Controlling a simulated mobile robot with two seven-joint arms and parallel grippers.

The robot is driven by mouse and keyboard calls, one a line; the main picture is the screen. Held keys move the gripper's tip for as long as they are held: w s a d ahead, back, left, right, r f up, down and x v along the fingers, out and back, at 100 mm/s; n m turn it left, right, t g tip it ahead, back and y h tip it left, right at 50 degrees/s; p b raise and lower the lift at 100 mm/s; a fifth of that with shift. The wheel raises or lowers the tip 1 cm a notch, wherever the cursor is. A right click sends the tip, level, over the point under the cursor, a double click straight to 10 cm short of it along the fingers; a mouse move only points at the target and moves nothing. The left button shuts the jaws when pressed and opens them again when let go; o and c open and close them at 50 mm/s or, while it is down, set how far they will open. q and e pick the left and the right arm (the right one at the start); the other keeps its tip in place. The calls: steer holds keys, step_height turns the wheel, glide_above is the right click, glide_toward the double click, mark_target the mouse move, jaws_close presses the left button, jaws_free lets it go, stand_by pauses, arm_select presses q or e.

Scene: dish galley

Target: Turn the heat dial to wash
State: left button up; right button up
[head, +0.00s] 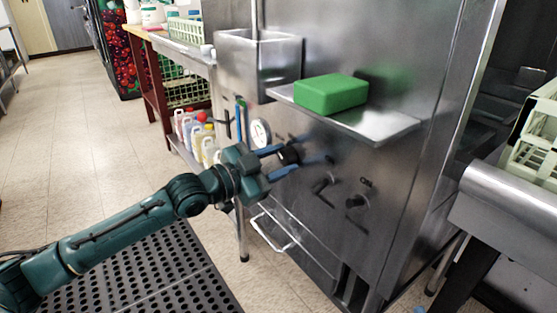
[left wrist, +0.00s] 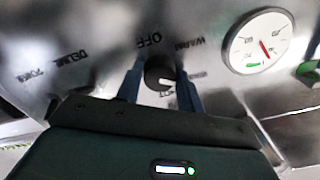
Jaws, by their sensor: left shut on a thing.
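The heat dial (head: 289,154) is a black knob on the steel front of the machine, below the shelf. My left gripper (head: 296,158) reaches it from the left, with blue fingers on either side, shut on it. In the left wrist view the dial (left wrist: 158,72) sits between the fingertips (left wrist: 160,84). A white mark shows on the lower right of its face. OFF stands above it and WARM to the upper right. A label at the right is too blurred to read, and one below is partly hidden. My right gripper is not in view.
A round gauge (head: 260,133) is left of the dial. Black ON switch (head: 356,201) and a lever (head: 324,186) lie to the lower right. A green block (head: 331,93) rests on the shelf (head: 390,128) above. Bottles (head: 207,145) stand behind the gripper at the left.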

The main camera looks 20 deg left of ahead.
arm_select(q)
steer(key=o, duration=1)
steer(key=p+v, duration=0.3)
steer(key=v, duration=1)
